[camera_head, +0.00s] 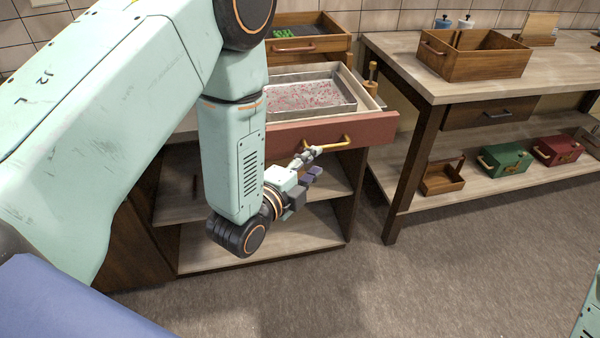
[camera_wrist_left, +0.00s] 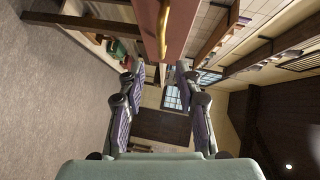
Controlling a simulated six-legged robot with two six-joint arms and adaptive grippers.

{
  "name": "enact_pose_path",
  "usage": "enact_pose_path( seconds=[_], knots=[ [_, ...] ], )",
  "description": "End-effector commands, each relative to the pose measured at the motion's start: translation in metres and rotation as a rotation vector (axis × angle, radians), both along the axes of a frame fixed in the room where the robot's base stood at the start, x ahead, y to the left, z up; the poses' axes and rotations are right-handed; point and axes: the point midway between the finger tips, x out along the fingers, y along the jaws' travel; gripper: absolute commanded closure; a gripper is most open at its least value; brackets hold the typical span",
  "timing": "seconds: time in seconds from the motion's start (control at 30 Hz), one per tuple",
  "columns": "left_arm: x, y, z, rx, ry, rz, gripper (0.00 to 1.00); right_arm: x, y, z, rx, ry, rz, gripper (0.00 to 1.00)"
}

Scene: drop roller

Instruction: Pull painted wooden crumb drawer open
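The painted wooden drawer (camera_head: 368,132) has a dull red front and stands out from its cabinet, with its inside showing. A metal tray (camera_head: 300,97) with red crumbs lies in it. Its brass handle (camera_head: 338,144) is on the front. My left gripper (camera_head: 312,163) is at the handle's left end in the head view; contact is unclear. In the left wrist view, the red front (camera_wrist_left: 178,30) and handle (camera_wrist_left: 163,35) show at the top, beyond the spread fingers of my left gripper (camera_wrist_left: 154,72). No object shows clamped between them. My right gripper is out of view.
A wooden drawer with green items (camera_head: 307,45) is above and behind. At right, a bench (camera_head: 400,62) carries an open wooden box (camera_head: 473,58); green (camera_head: 505,160) and red (camera_head: 556,150) boxes are on its lower shelf. Floor is clear in front.

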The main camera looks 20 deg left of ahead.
Motion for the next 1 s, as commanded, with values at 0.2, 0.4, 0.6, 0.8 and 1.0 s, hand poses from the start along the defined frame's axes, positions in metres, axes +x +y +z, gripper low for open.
enact_pose_path(
  seconds=[0.2,0.4,0.6,0.8,1.0],
  knots=[
    [-0.034,0.007,0.004,-0.001,0.003,0.001,0.66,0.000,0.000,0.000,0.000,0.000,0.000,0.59],
    [-0.045,0.009,0.007,-0.001,0.001,0.000,0.66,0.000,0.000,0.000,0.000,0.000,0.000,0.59],
    [-0.045,0.009,0.007,-0.001,0.000,0.000,0.66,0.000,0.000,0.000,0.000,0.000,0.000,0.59],
    [-0.045,0.009,0.007,-0.001,0.001,0.000,0.66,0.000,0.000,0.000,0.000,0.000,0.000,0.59],
    [-0.046,0.009,0.001,-0.083,0.044,0.014,0.66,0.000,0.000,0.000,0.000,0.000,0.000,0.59]
  ],
)
